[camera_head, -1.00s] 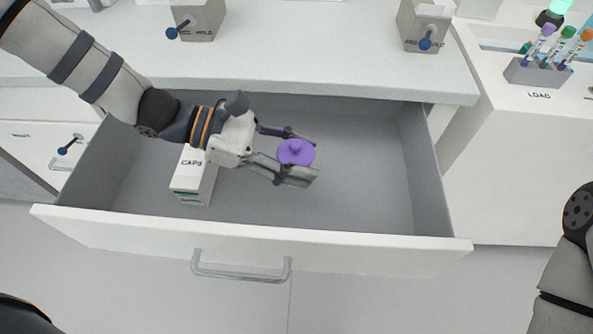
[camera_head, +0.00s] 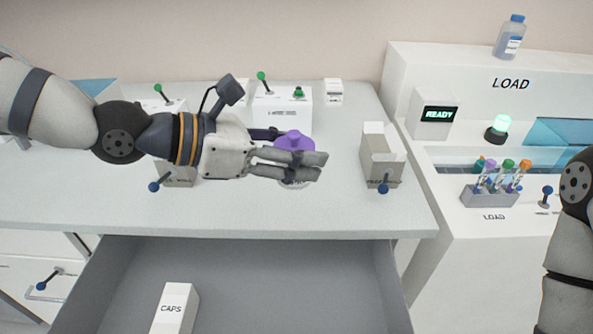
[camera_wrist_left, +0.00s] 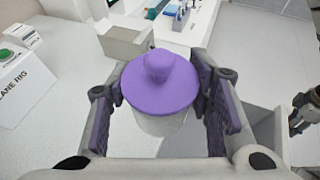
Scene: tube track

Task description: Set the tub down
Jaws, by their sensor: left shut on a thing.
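The tub, with a purple knobbed lid (camera_head: 293,141) and a pale body, is held upright by my left gripper (camera_head: 300,160). In the left wrist view the tub (camera_wrist_left: 162,122) sits between the two finger pads, which are shut on its sides. It is over the countertop (camera_head: 230,212), in front of a white labelled box. The fingers hide much of its body in the head view, so I cannot tell whether its base touches the counter. My right arm shows at the right edge, its gripper out of view.
The open drawer (camera_head: 245,285) holds a white CAPS box (camera_head: 175,308). A grey bin (camera_head: 382,155) with a blue-knobbed lever stands right of the tub; another stands partly behind my left arm. A rack of tubes (camera_head: 490,195) is at the right. The front counter strip is clear.

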